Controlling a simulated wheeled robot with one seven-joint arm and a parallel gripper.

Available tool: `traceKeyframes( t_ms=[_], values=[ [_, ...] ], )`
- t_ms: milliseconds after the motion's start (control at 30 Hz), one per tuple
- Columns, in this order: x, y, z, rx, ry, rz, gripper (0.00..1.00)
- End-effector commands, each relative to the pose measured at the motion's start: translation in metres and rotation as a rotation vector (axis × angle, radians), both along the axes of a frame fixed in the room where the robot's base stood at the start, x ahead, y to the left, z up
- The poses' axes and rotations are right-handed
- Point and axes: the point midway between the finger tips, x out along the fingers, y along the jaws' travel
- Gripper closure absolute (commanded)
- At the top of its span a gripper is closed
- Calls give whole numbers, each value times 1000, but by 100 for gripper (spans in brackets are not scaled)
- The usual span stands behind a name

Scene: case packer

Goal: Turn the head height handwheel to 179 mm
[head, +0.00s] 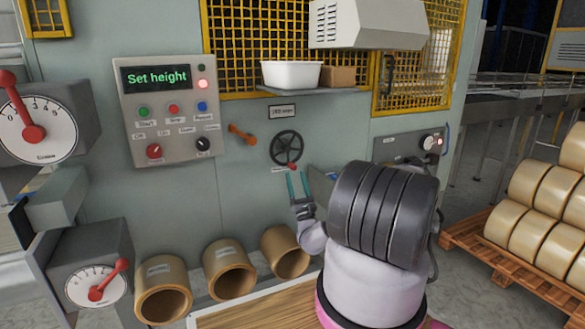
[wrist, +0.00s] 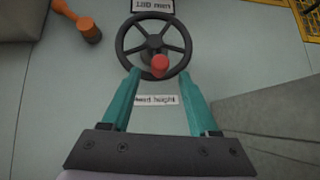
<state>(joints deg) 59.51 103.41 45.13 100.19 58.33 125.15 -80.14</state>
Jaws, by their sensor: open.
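The head height handwheel (head: 287,148) is a dark spoked wheel on the grey machine wall, with a red knob (head: 292,166) at its lower rim. In the wrist view the handwheel (wrist: 153,45) is ahead, its red knob (wrist: 160,66) just below the hub. A small readout plate (head: 282,111) is above the wheel; its digits are too blurred to read surely. A "Head height" label (wrist: 156,100) is below the wheel. My gripper (head: 297,176) is open and empty, its teal fingers just below the wheel. In the wrist view the fingertips (wrist: 159,74) appear on either side of the knob.
An orange lever (head: 241,134) is left of the wheel. A control panel (head: 170,108) shows "Set height". A shelf with a white bin (head: 291,75) is above. A small switch panel (head: 410,146) is to the right.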

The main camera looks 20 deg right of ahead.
Motion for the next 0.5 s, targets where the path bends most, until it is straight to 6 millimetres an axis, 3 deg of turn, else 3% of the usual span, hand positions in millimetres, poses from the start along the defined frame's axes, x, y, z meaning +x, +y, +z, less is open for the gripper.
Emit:
traceKeyframes(
  t_ms=[200,500],
  values=[
    [26,-2,27,-3,-1,3,39],
    [38,-3,38,-1,0,1,39]
  ],
)
